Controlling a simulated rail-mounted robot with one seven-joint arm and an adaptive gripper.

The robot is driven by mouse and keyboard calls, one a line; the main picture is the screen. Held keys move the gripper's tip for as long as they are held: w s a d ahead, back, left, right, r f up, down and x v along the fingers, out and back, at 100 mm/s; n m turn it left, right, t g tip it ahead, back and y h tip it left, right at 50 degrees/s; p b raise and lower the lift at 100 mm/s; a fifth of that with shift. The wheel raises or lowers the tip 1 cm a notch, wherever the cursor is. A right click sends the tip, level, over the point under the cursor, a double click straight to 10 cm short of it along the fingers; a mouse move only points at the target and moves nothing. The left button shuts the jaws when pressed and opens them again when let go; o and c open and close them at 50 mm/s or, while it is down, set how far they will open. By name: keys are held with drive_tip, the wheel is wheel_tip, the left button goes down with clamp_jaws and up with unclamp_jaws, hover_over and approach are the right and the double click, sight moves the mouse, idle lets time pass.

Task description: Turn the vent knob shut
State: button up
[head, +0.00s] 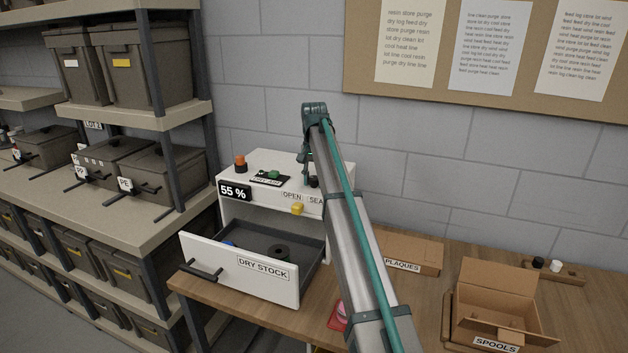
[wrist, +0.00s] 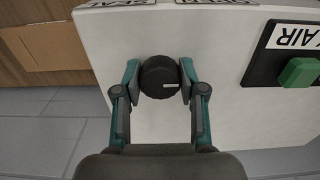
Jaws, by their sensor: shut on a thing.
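The vent knob (wrist: 158,77) is a round black knob on the top of the white cabinet (wrist: 212,107). My gripper (wrist: 159,76) is shut on it, one finger on each side. A white mark on the knob points right in the wrist view, toward the OPEN label's side. Upside down there, the SEAL label (wrist: 124,3) is at upper left and the OPEN label (wrist: 215,2) at upper right. In the head view my gripper (head: 311,180) reaches down at the cabinet's right end, and my arm hides part of the cabinet and the SEAL label.
A green button (wrist: 298,72) sits on a black plate beside the knob. The cabinet's DRY STOCK drawer (head: 238,274) stands open in front, holding a dark spool. Boxes stand on the bench to the right.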

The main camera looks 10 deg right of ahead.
drive_tip(key=shift+n, duration=0.4)
drive_tip(key=n, duration=0.3)
drive_tip(key=shift+n+b, duration=0.3)
drive_tip(key=n, duration=0.4)
drive_tip(key=shift+n, duration=0.3)
drive_tip(key=n, duration=0.4)
drive_tip(key=shift+b, duration=0.35)
drive_tip(key=n, duration=0.4)
drive_tip(key=shift+n, duration=0.6)
drive_tip(key=o, duration=1.1)
drive_tip(key=shift+o, duration=0.2)
